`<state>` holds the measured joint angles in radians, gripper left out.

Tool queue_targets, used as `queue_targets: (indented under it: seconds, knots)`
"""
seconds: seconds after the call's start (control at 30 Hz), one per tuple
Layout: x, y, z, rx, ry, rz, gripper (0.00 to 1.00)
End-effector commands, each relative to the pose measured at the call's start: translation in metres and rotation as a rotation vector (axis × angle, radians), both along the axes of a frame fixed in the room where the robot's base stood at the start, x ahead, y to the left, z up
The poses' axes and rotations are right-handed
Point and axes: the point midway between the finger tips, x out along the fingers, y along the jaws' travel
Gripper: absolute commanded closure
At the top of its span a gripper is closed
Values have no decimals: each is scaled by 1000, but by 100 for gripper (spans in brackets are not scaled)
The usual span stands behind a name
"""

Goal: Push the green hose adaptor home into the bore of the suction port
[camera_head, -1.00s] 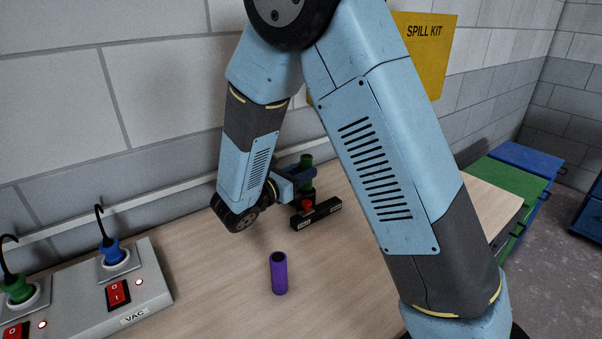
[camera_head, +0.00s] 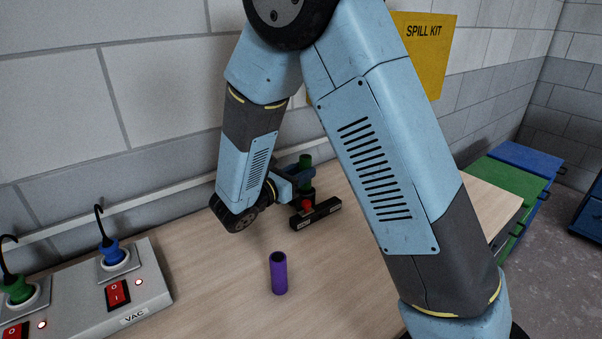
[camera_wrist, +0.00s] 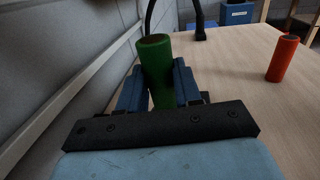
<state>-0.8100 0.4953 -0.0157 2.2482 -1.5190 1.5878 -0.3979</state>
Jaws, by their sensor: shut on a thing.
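The green hose adaptor (camera_wrist: 156,65) stands between the blue fingers of my gripper (camera_wrist: 160,88) in the wrist view, and the gripper is shut on it. In the head view the adaptor's top (camera_head: 305,161) shows above my gripper (camera_head: 304,175), roughly upright.
A purple cylinder (camera_head: 279,273) stands on the bench (camera_head: 215,290) in front of my gripper. A grey switch panel (camera_head: 95,300) is at left. A red cylinder (camera_wrist: 284,58) stands to the right in the wrist view. The wall (camera_head: 60,80) runs close behind.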

Motion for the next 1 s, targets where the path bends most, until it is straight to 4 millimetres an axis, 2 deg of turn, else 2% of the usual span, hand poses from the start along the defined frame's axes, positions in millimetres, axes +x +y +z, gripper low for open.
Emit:
queue_targets:
  seconds: [1.0]
  knots:
    - [0, 0, -20, -1, 1, 0, 100]
